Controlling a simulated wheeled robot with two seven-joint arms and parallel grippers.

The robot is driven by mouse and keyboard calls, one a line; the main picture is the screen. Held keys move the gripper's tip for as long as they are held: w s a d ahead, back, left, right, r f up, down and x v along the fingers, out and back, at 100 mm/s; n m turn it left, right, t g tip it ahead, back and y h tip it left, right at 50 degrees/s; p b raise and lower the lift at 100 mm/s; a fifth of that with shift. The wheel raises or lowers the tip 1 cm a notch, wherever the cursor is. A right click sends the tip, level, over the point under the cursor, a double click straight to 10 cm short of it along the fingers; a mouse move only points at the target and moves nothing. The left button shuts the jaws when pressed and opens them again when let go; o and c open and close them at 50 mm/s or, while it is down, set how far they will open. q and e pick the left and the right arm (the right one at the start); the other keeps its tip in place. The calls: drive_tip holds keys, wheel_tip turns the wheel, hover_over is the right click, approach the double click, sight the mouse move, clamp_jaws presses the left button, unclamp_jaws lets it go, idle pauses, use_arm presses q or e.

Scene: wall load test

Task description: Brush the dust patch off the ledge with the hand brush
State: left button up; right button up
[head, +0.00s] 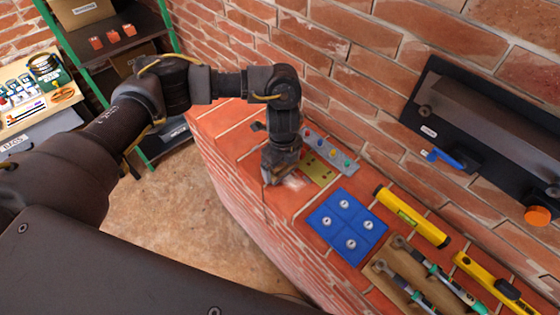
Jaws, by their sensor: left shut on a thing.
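The ledge (225,125) is a red brick top running along the wall. My left gripper (274,176) points down over its left part, close to the surface. It is shut on the hand brush, which is mostly hidden by the gripper; only a small greyish part shows low at the jaws. A pale dust patch (295,182) lies on the ledge just right of the gripper, partly covered by it. I cannot tell whether the bristles touch the ledge. My right gripper is not in view.
Beside the dust lie a yellowish plate (318,170) and a grey strip with coloured knobs (331,152). A blue tile with metal studs (346,223), a yellow level (412,216) and a wooden tool tray (385,285) follow to the right. A black wall unit (480,130) hangs above.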

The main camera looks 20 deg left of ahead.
sight(290, 181)
use_arm(q)
drive_tip(key=shift+s+d+p, duration=0.35)
drive_tip(key=shift+d, duration=0.3)
drive_tip(key=shift+s+d+p, duration=0.3)
drive_tip(key=shift+s+d, duration=0.05)
drive_tip(key=shift+d, duration=0.25)
drive_tip(key=shift+s+d+f, duration=0.2)
drive_tip(key=shift+d, duration=0.1)
drive_tip(key=shift+s+d+r+p, duration=0.15)
drive_tip(key=shift+s+d+p, duration=0.35)
drive_tip(key=shift+d+p, duration=0.25)
drive_tip(key=c, duration=0.3)
drive_tip(key=shift+s+d, duration=0.4)
drive_tip(key=shift+d, duration=0.35)
drive_tip(key=shift+c, duration=0.5)
drive_tip(key=shift+s+d+p, duration=0.15)
drive_tip(key=shift+d+p, duration=0.15)
drive_tip(key=shift+w+a, duration=0.45)
drive_tip(key=shift+a, duration=0.3)
drive_tip(key=shift+w+a, duration=0.3)
drive_tip(key=shift+a, duration=0.25)
drive_tip(key=shift+w+a, duration=0.3)
drive_tip(key=shift+a, duration=0.25)
